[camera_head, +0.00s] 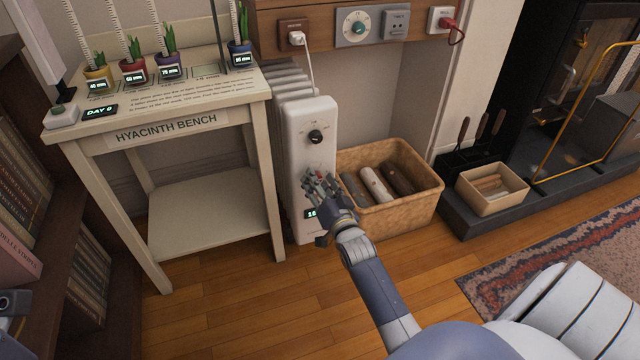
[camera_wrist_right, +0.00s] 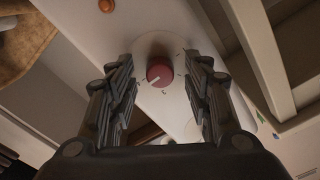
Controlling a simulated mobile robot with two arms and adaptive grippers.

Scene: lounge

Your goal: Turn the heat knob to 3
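A white column radiator (camera_head: 311,112) stands beside the bench. Its front panel carries a black knob (camera_head: 316,136) above and a red knob lower down. In the right wrist view the red knob (camera_wrist_right: 160,72) shows a pale pointer mark toward the picture's lower left, with small dial marks around it. My right gripper (camera_head: 320,183) is at the lower panel, and its fingers show open on either side of the red knob, with gaps to it. A small lit display (camera_head: 310,213) is partly hidden by this gripper. A dark part at the left edge may be my left gripper; its fingers do not show.
The hyacinth bench (camera_head: 209,198) with several potted plants stands left of the radiator. A wicker log basket (camera_head: 414,212) is close on its right. A wall panel with a plug, a dial (camera_head: 358,25) and sockets is above. Wood floor is clear in front.

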